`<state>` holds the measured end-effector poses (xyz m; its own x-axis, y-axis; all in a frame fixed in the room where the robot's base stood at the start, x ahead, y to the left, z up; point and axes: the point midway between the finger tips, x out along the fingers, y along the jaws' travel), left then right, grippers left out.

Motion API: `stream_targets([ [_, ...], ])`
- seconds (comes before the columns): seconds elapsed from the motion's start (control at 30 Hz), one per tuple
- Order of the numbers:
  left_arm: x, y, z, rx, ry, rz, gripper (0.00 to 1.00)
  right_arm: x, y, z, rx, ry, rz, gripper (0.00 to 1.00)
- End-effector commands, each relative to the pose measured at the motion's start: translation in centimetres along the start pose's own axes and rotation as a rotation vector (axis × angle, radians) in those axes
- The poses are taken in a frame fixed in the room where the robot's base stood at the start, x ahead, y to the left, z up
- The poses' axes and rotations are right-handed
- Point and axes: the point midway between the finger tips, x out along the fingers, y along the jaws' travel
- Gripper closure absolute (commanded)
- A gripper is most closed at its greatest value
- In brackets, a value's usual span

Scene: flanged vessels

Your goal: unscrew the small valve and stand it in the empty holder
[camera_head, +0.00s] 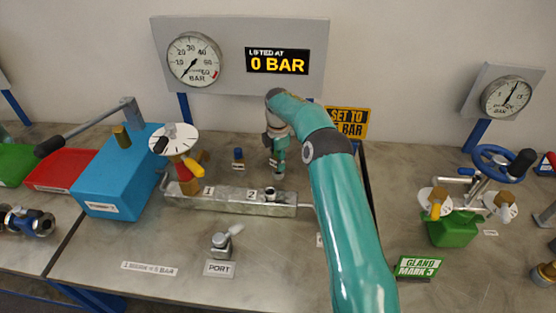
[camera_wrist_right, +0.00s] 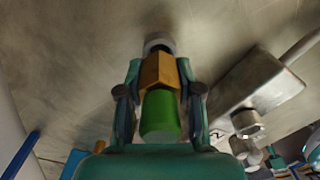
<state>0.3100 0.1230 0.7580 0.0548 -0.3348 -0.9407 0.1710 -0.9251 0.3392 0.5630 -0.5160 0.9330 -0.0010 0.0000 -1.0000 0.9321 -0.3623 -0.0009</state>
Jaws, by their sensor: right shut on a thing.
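My right gripper (camera_head: 278,166) is behind the metal manifold (camera_head: 225,203), above the bench. In the right wrist view the gripper (camera_wrist_right: 160,85) is shut on the small valve, which has a brass hexagonal body (camera_wrist_right: 158,72) and a green part (camera_wrist_right: 160,115). A round grey piece (camera_wrist_right: 158,43) shows at the valve's far end; I cannot tell whether it is the valve's own end or a holder. In the head view the valve is mostly hidden by the gripper. The stub at position 2 (camera_head: 270,195) is bare. My left gripper is not in view.
A white-disc valve (camera_head: 174,140) stands at position 1, beside a blue box (camera_head: 118,175). A small blue-topped piece (camera_head: 238,158) stands left of my right gripper. A port fitting (camera_head: 222,243) is in front. The display (camera_head: 278,61) reads 0 BAR.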

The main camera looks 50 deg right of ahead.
Motion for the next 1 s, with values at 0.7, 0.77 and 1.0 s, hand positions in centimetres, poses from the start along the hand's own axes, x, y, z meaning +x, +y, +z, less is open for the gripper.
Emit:
stream_targets([
  [0.7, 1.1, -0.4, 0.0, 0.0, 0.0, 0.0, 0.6, 2.0, 0.0, 0.0, 0.001, 0.0, 0.001, 0.62],
  [0.77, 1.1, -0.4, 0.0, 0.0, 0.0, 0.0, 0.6, 2.0, 0.0, 0.0, 0.001, 0.0, 0.001, 0.52],
  [1.0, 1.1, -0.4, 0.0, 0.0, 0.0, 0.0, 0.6, 2.0, 0.0, 0.0, 0.0, 0.0, 0.0, 0.36],
])
